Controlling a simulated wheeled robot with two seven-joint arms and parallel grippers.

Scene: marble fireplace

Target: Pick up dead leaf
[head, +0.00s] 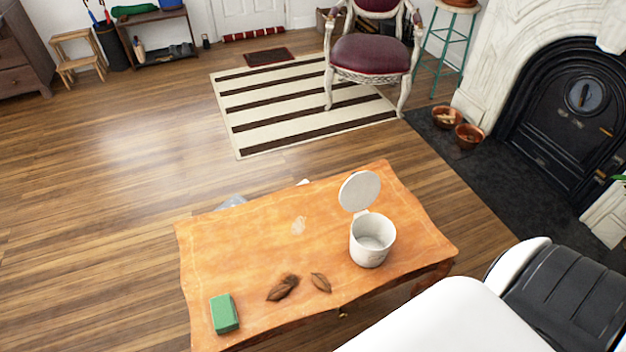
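Brown dead leaves lie on the orange-brown wooden table, near its front edge. One dark curled clump (283,288) may be two leaves overlapping. A single smaller leaf (321,282) lies just to its right, apart from it. A white canister (368,243) with its round lid (359,191) raised open stands upright on the table's right part, behind and right of the leaves. Neither of my grippers shows in the head view.
The wooden table (250,235) also holds a green block (224,314) at its front left and a pale smudge (298,226). Part of a pale object shows behind its far edge. A striped rug (290,105) and chair (372,54) stand beyond. Floor left is clear.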

